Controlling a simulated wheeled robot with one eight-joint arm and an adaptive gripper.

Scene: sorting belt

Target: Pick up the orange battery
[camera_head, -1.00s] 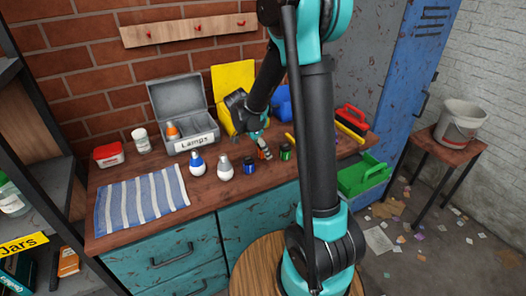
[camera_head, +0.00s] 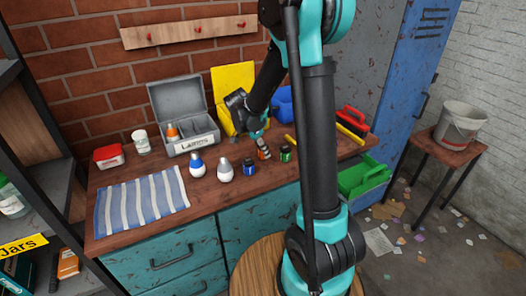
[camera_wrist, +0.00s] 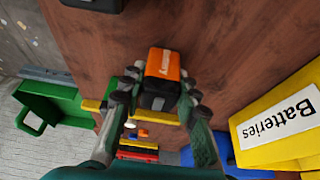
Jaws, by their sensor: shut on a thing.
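The orange battery (camera_head: 264,152) has an orange and dark body. It stands on the wooden workbench between a blue battery (camera_head: 248,166) and a green battery (camera_head: 285,153). My gripper (camera_head: 259,138) reaches down to it from behind. In the wrist view the orange battery (camera_wrist: 162,76) sits between the two fingers of my gripper (camera_wrist: 157,95), which are shut on its sides. I cannot tell whether its base touches the bench. The yellow box labelled Batteries (camera_wrist: 280,125) is at the right of the wrist view.
Blue and white lamps (camera_head: 200,167) and (camera_head: 225,170) stand left of the batteries.

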